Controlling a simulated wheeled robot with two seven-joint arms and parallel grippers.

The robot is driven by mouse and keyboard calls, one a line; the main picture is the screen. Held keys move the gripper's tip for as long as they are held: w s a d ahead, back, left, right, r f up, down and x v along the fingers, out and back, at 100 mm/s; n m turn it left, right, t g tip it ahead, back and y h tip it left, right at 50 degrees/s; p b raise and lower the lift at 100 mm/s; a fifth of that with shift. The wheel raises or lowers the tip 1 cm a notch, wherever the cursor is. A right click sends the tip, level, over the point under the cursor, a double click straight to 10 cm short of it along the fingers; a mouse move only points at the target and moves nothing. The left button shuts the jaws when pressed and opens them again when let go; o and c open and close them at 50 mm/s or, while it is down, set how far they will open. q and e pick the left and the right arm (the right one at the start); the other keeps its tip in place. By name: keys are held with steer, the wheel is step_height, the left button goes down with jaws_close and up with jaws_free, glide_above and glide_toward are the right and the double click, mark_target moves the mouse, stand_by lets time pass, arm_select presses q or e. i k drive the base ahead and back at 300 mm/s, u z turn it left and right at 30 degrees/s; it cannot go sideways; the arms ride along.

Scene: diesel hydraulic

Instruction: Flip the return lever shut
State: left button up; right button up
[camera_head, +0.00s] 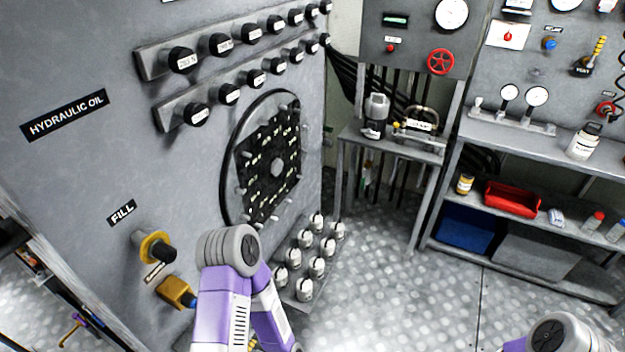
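I cannot read a label saying return in this view, so I cannot tell for certain which part is the return lever. On the grey hydraulic oil panel at the lower left, a brass block (174,291) with a bit of blue at its right end sits below a black and yellow fill fitting (155,248). A small tag between them is too small to read. My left arm covers the area right of the brass block. My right arm shows only at the bottom right corner. Neither gripper's fingers are in view.
The panel carries two rows of black knobs and a round black dial plate (268,160). Several small canisters stand on a low rack (290,292). A shelf unit (530,147) with a red tray (512,199) stands at right. The patterned floor between is clear.

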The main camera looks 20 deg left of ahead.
mark_target(362, 182)
steer(key=z, duration=0.55)
steer(key=i, duration=3.2)
steer(key=u, duration=3.25)
steer(key=i, duration=0.35)
steer(key=z, duration=0.05)
